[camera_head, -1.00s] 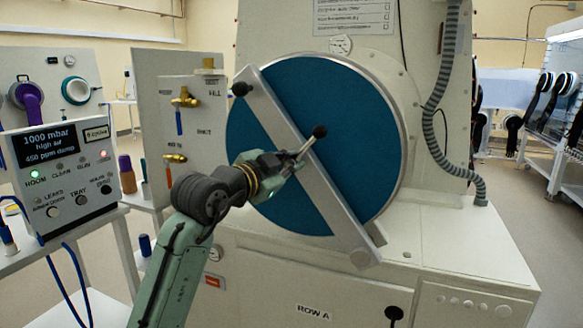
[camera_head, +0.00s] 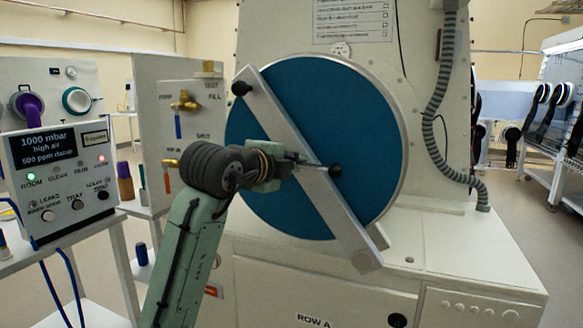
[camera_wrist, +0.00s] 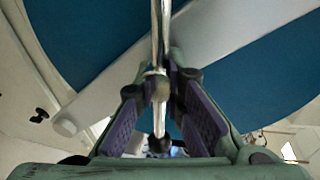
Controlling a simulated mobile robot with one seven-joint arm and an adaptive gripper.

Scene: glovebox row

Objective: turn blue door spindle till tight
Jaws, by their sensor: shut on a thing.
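The round blue door (camera_head: 345,110) has a pale bar (camera_head: 336,212) lying diagonally across it, from upper left to lower right. My gripper (camera_head: 287,162) is shut on the rod from the left. In the wrist view, the purple-padded fingers (camera_wrist: 160,85) close on the shiny rod (camera_wrist: 160,35), with a dark ball (camera_wrist: 159,146) between them. The spindle hub is hidden behind my gripper and rod.
A control box (camera_head: 62,165) with a display reading 1000 mbar, high air, stands at left. A valve panel (camera_head: 185,130) with brass taps is close behind my arm. A ribbed grey hose (camera_head: 433,130) hangs at right. A ledge (camera_head: 450,245) juts out below the door.

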